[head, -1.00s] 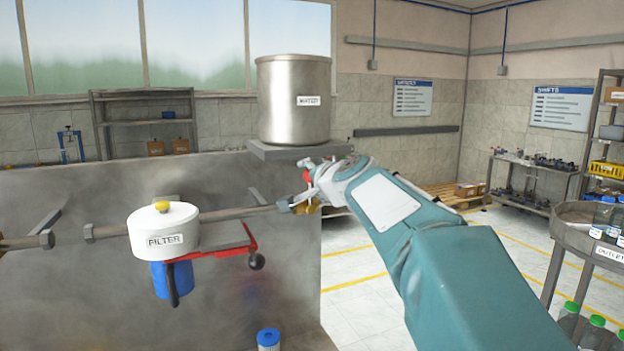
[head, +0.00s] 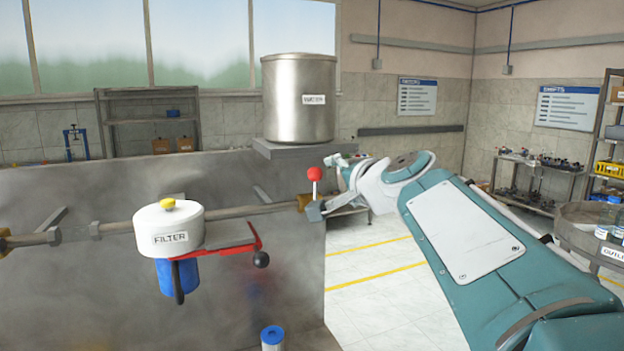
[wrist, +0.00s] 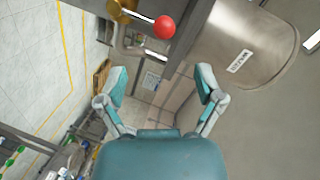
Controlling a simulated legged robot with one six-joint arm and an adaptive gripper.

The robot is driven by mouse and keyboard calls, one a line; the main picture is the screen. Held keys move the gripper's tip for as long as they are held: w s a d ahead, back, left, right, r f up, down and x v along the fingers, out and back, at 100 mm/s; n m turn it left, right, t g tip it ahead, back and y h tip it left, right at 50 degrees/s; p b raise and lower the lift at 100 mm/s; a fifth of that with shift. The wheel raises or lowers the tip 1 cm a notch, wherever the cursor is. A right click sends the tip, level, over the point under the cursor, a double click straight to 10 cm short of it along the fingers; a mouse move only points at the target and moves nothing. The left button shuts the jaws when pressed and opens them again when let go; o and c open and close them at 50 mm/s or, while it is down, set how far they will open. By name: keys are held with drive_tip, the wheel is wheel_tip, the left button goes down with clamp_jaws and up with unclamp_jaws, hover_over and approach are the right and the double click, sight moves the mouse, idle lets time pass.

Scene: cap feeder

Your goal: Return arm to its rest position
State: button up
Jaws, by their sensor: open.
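My gripper (wrist: 160,85) is open and empty in the wrist view, its two teal-and-grey fingers spread apart. In the head view my teal arm reaches in from the lower right, and its end is beside the right edge of the grey panel, partly hidden by the wrist. A valve handle with a red knob (head: 314,174) stands upright on the pipe there, just left of my gripper. The red knob (wrist: 164,27) also shows in the wrist view, beyond the fingers and apart from them.
A steel water tank (head: 298,100) sits on a shelf above the valve. A white filter housing (head: 168,226) with a red lever hangs on the panel (head: 90,185) at left. A blue-topped cartridge (head: 271,338) stands below. A round outlet tray (head: 575,228) is at right. Open floor lies behind my arm.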

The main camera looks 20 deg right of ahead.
drive_tip(key=shift+s+r, duration=0.1)
drive_tip(key=shift+s, duration=0.45)
drive_tip(key=s+a+f+n+g+y, duration=0.1)
drive_tip(key=s+a+f+n+g, duration=0.25)
drive_tip(key=s+a+f, duration=0.35)
drive_tip(key=s+a+f+n+g, duration=0.25)
drive_tip(key=s+f+n, duration=0.2)
drive_tip(key=f, duration=0.45)
drive_tip(key=s+a+f+n+g+h, duration=0.1)
drive_tip(key=s+f+n+g, duration=0.3)
drive_tip(key=s+f, duration=0.7)
drive_tip(key=shift+f+n+h, duration=0.3)
drive_tip(key=shift+f+n, duration=0.3)
drive_tip(key=shift+f, duration=0.2)
